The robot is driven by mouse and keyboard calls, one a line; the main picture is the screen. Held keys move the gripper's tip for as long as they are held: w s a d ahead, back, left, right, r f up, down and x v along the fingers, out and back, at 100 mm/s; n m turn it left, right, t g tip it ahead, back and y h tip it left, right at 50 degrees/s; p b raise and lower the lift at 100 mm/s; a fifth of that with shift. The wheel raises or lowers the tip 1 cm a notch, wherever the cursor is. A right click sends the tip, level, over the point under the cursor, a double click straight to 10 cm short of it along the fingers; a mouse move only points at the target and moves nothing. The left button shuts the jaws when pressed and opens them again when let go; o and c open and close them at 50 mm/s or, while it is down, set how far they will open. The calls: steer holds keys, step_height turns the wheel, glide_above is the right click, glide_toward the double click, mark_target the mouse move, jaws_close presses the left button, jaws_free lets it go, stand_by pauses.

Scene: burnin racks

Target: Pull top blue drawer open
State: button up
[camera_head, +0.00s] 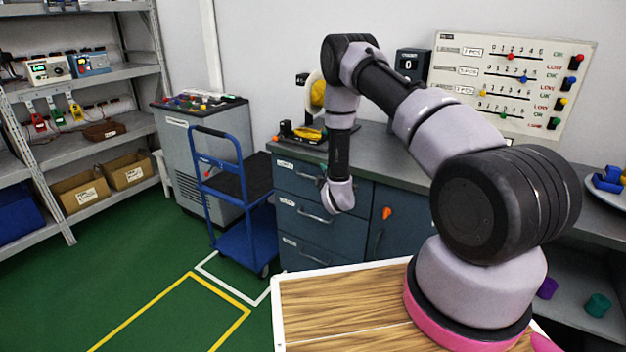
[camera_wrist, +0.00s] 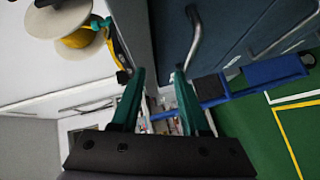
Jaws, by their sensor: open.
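The top blue drawer (camera_head: 294,175) is the highest of three in the dark blue cabinet under the counter, and it looks closed. Its metal handle is partly behind my arm in the head view. In the wrist view a drawer front (camera_wrist: 222,25) fills the upper right, with a curved metal handle (camera_wrist: 194,38) near it. My gripper (camera_wrist: 159,72) is open and empty, with teal fingers apart. The handle lies just beyond the right fingertip, not between the fingers. Contact cannot be told.
The grey counter (camera_head: 390,150) carries a yellow spool (camera_head: 318,93) and small tools. A blue cart (camera_head: 245,235) stands left of the cabinet. An orange knob (camera_head: 387,213) is on the door to the right. Green floor is clear at front left.

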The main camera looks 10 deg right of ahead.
steer(key=n+y, duration=0.1)
steer(key=n, duration=0.1)
glide_toward(313, 178)
steer(key=w, duration=0.3)
steer(key=w+f, duration=0.1)
steer(key=w, duration=0.3)
steer(key=w+f, duration=0.1)
steer(key=w, duration=0.2)
steer(key=shift+w+a, duration=0.2)
steer(key=shift+a, duration=0.05)
jaws_close()
stand_by(0.9)
